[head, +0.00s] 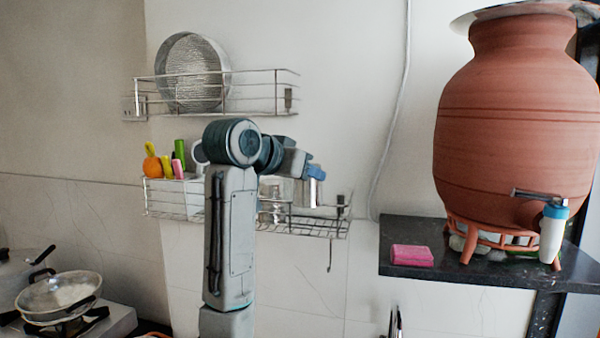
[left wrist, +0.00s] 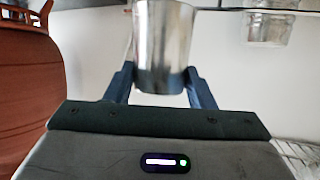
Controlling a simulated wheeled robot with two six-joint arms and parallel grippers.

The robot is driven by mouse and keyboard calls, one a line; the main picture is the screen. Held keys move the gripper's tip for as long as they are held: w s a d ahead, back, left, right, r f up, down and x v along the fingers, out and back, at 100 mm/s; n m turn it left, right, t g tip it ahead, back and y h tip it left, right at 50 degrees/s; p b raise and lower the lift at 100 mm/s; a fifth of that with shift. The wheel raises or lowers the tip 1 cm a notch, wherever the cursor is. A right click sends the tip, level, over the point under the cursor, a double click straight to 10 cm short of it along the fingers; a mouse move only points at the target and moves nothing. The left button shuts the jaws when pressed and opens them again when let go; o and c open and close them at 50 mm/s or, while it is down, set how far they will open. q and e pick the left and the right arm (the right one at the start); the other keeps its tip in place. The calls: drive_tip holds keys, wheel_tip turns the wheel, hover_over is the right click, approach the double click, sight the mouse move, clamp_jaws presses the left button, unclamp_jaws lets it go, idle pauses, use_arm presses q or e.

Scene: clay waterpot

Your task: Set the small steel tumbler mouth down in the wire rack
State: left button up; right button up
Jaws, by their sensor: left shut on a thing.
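My left gripper (head: 314,173) is shut on a small steel tumbler (head: 308,193), at the right end of the lower wire rack (head: 320,228). In the left wrist view, which looks upside down, the blue fingers (left wrist: 163,85) hold both sides of the tumbler (left wrist: 165,45) near its narrower end. Its wider end points away from the fingers, downward in the head view. Whether its rim touches the rack wires cannot be told. My right gripper is not in view.
Steel vessels (head: 272,200) stand in the rack left of the tumbler and show in the left wrist view (left wrist: 268,28). An upper rack (head: 270,84) holds a round sieve (head: 193,72).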

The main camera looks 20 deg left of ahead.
use_arm(q)
drive_tip(key=shift+w+p, duration=0.5)
drive_tip(key=shift+w, duration=1.6)
drive_tip(key=shift+w+p, duration=1)
drive_tip(key=shift+w, duration=1.9)
wheel_tip(320, 180, down, 2)
drive_tip(key=shift+b, duration=0.7)
drive_tip(key=shift+f+b, duration=1.45)
drive_tip(key=shift+f, duration=1.45)
drive_tip(key=o, duration=1)
drive_tip(key=shift+f, duration=0.1)
drive_tip(key=shift+o, duration=0.2)
